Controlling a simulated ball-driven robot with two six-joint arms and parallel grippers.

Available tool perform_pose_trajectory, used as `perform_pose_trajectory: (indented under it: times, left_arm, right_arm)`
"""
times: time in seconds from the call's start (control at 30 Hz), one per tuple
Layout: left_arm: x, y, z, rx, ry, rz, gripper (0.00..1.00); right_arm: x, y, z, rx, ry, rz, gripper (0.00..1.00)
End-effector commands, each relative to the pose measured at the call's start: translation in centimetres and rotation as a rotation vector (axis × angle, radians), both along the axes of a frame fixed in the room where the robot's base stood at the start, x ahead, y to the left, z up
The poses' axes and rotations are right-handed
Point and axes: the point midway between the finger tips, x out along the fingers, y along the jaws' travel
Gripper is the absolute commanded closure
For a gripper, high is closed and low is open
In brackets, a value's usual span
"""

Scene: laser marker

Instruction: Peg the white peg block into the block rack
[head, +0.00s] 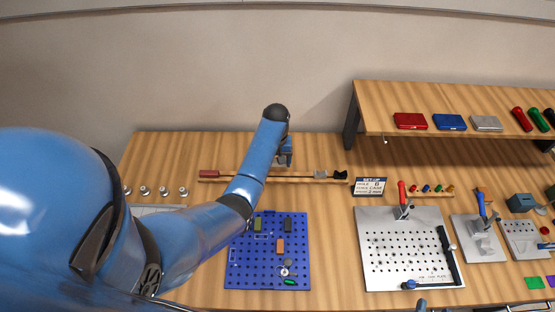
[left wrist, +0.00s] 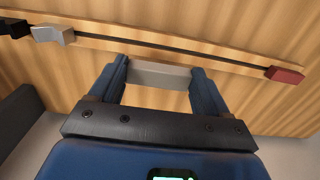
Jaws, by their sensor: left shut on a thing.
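My left gripper (head: 285,158) is just behind the block rack in the head view, mostly hidden by my arm. In the left wrist view the left gripper (left wrist: 162,82) is shut on a pale white-grey block (left wrist: 158,74), the white peg block. The block rack (head: 300,178) is a long wooden rail with a dark slot, also in the left wrist view (left wrist: 220,60). It carries a red block (head: 209,173) at its left end, and a grey block (head: 320,174) and a black block (head: 340,174) at its right. Whether the white block touches the rack is unclear.
A blue pegboard (head: 240,275) lies in front of the rack. A raised wooden shelf (head: 375,95) stands at the back right. Small grey cylinders (head: 163,191) stand at left.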

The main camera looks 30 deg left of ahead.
Motion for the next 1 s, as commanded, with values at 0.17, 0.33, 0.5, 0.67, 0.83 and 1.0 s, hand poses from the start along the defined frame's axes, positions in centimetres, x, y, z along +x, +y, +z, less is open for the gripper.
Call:
perform_pose_trajectory:
  times: [0.17, 0.33, 0.5, 0.67, 0.83, 1.0]
  left_arm:
    - [0.2, 0.0, -0.6, 0.000, 0.000, -0.005, 0.52]
    - [0.2, 0.0, -1.6, 0.000, 0.000, -0.005, 0.52]
    - [0.2, 0.0, -2.9, 0.000, 0.000, -0.005, 0.52]
    - [0.1, 0.0, -4.2, 0.000, 0.000, -0.005, 0.52]
    - [0.2, 0.0, -5.3, 0.000, 0.000, -0.005, 0.52]
    - [0.2, 0.0, -6.0, 0.000, 0.000, -0.005, 0.52]
  right_arm:
    - [0.0, 0.0, -0.6, 0.000, 0.001, 0.000, 0.57]
    - [0.0, 0.0, -1.6, 0.000, 0.001, 0.000, 0.57]
    - [0.0, 0.0, -3.0, 0.000, 0.001, 0.000, 0.57]
    - [0.0, 0.0, -4.4, 0.000, 0.000, 0.000, 0.57]
    - [0.0, 0.0, -5.0, 0.000, 0.000, 0.000, 0.57]
    - [0.0, 0.0, -5.4, 0.000, 0.000, 0.000, 0.57]
